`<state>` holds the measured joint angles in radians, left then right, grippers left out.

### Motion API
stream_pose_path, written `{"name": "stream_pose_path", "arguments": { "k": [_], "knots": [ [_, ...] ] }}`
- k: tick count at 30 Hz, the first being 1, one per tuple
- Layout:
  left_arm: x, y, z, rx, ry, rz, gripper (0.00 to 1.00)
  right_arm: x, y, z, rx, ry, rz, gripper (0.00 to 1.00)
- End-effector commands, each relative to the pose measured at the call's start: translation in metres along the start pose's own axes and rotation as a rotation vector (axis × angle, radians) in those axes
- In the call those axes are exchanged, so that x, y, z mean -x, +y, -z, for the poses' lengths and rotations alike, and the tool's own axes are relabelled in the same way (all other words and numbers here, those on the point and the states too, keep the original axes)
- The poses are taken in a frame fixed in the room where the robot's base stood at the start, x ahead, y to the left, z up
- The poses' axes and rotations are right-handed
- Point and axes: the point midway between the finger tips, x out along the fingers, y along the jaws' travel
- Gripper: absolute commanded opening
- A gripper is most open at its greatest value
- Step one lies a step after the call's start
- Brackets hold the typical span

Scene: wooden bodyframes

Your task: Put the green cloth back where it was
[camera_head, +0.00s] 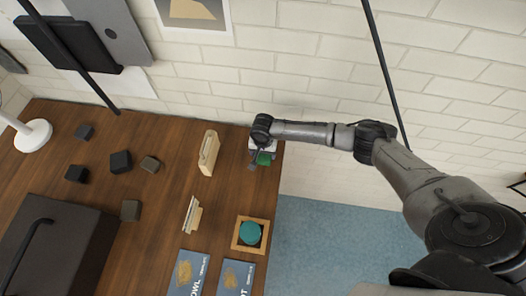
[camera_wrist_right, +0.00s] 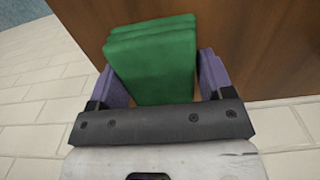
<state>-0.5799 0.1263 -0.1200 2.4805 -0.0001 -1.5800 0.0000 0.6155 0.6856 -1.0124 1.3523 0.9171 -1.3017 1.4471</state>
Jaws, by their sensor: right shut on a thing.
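The green cloth (camera_wrist_right: 152,62) is a thick folded block between the two purple fingers of my right gripper (camera_wrist_right: 158,80) in the right wrist view. The gripper is shut on it. I cannot tell whether the cloth touches the table. My left gripper is not in view.
On the table (camera_head: 165,210) are a wooden piece (camera_head: 208,152), a wooden holder with cards (camera_head: 191,214), a square wooden box with a teal round thing (camera_head: 250,232), several dark blocks (camera_head: 120,161), a dark case (camera_head: 60,240) and booklets (camera_head: 187,272). The brick wall (camera_head: 300,60) stands behind.

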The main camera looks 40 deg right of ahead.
Motion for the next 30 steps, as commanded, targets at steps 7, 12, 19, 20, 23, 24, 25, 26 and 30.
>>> {"name": "stream_pose_path", "arguments": {
  "k": [7,12,19,20,23,24,25,26,30],
  "knots": [
    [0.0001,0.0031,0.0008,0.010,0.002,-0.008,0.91,-0.0003,-0.0002,-0.0001,0.001,0.000,0.001,0.52],
    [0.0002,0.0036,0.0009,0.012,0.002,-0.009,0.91,-0.0038,-0.0004,-0.0005,0.001,-0.001,0.001,0.52],
    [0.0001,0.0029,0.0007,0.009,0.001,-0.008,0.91,-0.0034,-0.0003,-0.0001,0.001,0.000,0.001,0.95],
    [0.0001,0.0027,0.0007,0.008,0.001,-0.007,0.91,-0.0034,-0.0003,-0.0001,0.001,0.000,0.001,0.98],
    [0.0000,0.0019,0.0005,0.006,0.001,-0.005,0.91,-0.0034,-0.0002,-0.0001,0.001,0.000,0.001,0.99],
    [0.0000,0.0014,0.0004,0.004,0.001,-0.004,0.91,-0.0034,-0.0002,-0.0001,0.001,0.000,0.001,0.99],
    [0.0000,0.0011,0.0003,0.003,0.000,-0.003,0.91,-0.0034,-0.0002,-0.0001,0.001,0.000,0.001,0.99],
    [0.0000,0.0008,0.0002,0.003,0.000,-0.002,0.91,-0.0034,-0.0002,-0.0001,0.001,0.000,0.001,0.99],
    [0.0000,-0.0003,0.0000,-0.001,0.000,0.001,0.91,0.0013,0.0000,0.0006,0.001,0.001,0.001,0.99]
  ]
}}
